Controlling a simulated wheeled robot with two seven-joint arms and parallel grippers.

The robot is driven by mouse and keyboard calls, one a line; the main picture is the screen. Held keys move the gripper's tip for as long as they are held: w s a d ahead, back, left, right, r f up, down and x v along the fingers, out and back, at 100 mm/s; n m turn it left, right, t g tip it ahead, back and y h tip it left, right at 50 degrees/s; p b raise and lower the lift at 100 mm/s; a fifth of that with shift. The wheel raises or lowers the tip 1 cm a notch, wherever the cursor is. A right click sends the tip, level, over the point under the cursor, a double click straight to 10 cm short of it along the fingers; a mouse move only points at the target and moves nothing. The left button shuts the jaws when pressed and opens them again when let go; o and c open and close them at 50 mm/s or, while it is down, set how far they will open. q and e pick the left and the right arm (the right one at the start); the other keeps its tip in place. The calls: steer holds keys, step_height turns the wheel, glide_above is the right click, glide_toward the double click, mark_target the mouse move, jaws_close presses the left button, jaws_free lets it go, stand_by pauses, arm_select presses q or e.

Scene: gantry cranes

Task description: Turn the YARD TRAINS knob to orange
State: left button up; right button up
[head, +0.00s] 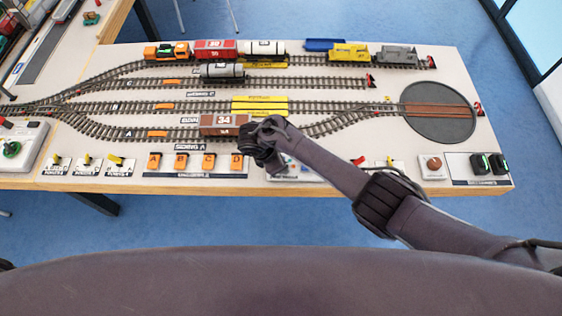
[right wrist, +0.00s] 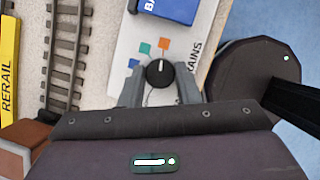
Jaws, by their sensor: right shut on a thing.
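The YARD TRAINS knob (right wrist: 160,73) is a round black dial with a white pointer line, on a white panel (right wrist: 122,85) with partly covered lettering. The white line points up in the right wrist view, roughly at the orange square. My right gripper (right wrist: 160,88) is shut on the knob, one finger on each side. In the head view my right gripper (head: 264,142) hides the knob, with part of the panel (head: 300,174) showing. My left gripper is out of view.
A brown wagon marked 34 (head: 223,124) stands on the track just behind my right gripper. Orange switches (head: 196,160) lie left of it, and a red lever (head: 358,160) to the right. A dark turntable (head: 438,112) is at the right end.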

stand_by(0.5)
steer(key=o, duration=1)
steer(key=shift+c, duration=0.2)
steer(key=shift+r, duration=0.1)
steer(key=w+v, duration=0.1)
steer(key=v, duration=0.6)
steer(key=shift+s+r+p, duration=0.25)
steer(key=shift+s+p, duration=0.05)
steer(key=shift+s, duration=0.15)
steer(key=shift+a, duration=0.15)
